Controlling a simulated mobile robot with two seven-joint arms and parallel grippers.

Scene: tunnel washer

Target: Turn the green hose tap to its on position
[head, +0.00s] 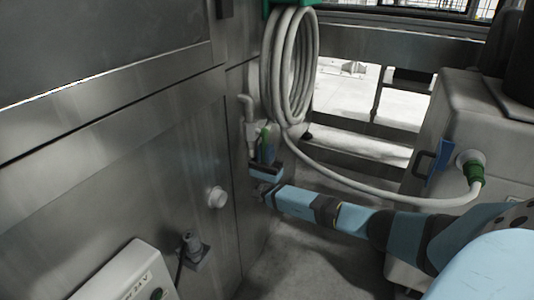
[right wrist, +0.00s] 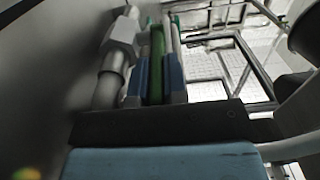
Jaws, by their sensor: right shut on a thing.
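The green hose tap handle (head: 266,138) sits on a grey pipe fitting (head: 250,140) on the metal wall, below the coiled hose. My right gripper (head: 264,160) is at the handle, and its arm comes in from the lower right. In the right wrist view the green handle (right wrist: 157,65) stands lengthwise between the two blue fingers (right wrist: 157,82), which are shut on it. The pipe fitting (right wrist: 115,60) is just left of the fingers there. The tap's base is partly hidden by the gripper. My left gripper is not in view.
A pale coiled hose (head: 291,70) hangs above the tap and loops right to a green connector (head: 474,172) on a grey machine (head: 440,120). A round knob (head: 216,197) and a white control box (head: 125,275) are on the left wall side.

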